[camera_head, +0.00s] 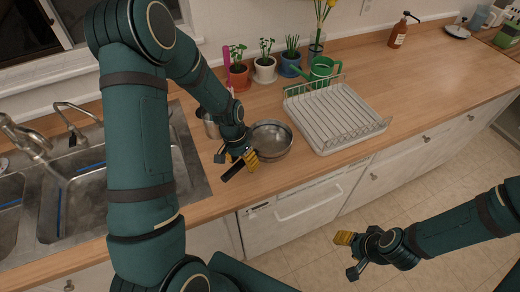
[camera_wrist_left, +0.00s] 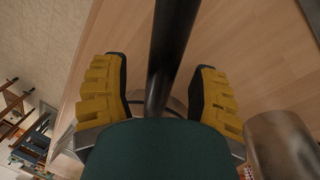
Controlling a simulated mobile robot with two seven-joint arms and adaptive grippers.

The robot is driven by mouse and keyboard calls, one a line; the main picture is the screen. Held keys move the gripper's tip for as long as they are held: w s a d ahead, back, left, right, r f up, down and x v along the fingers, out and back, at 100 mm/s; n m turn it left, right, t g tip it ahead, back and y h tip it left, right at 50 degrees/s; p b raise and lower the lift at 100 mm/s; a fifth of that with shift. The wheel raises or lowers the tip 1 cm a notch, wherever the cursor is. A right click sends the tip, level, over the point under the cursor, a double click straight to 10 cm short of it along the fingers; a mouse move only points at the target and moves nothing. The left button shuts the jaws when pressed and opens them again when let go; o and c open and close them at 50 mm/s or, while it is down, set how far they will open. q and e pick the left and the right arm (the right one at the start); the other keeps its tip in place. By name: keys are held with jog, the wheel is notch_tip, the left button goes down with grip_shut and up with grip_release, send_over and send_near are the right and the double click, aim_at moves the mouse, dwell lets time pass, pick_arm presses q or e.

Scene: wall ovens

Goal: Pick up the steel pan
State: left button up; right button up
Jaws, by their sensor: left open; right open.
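The steel pan (camera_head: 273,141) sits on the wooden counter between the sink and the dish rack, with its dark handle (camera_head: 233,171) pointing toward the front edge. My left gripper (camera_head: 238,161) is open over the handle, with its fingers to either side. In the left wrist view the handle (camera_wrist_left: 172,50) runs between the two yellow-padded fingers of the gripper (camera_wrist_left: 157,95), with gaps beside it. The pan's bowl is mostly hidden there behind my gripper. My right gripper (camera_head: 350,256) is open and empty over the floor, away from the counter.
A metal pot (camera_head: 207,122) stands close beside my left gripper. The sink (camera_head: 75,195) is to the left. A wire dish rack (camera_head: 335,115) stands right of the pan. Potted plants (camera_head: 265,70) and a green watering can (camera_head: 321,70) line the back.

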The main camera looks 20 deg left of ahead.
pick_arm(q)
jog(key=shift+f, duration=0.15)
grip_shut()
